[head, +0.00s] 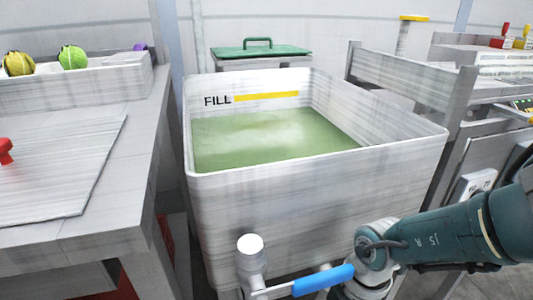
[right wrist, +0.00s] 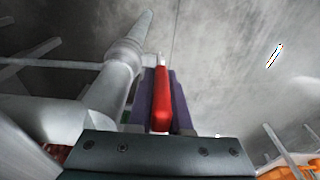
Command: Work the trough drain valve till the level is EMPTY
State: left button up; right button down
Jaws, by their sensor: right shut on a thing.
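The white trough (head: 300,200) holds cloudy green water (head: 260,138). The water surface lies below the yellow FILL line (head: 267,96). A drain pipe with a white cap (head: 250,246) stands at the trough's front. A lever with a blue grip (head: 323,280) points right from it, beside my right wrist. In the right wrist view, my right gripper (right wrist: 160,90) is shut on a red handle (right wrist: 162,98), next to a pale pipe (right wrist: 113,80). In the head view its fingers are hidden at the lower edge. My left gripper is out of view.
A grey table (head: 85,235) with a sloped board and red knob (head: 5,152) stands at left. A green lid (head: 261,51) lies behind the trough. Grey racks (head: 415,75) stand at right.

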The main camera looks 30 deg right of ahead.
jog(key=shift+f, duration=0.1)
dwell(0.4)
jog(key=c, duration=0.8)
grip_release()
jog(key=shift+c, duration=0.2)
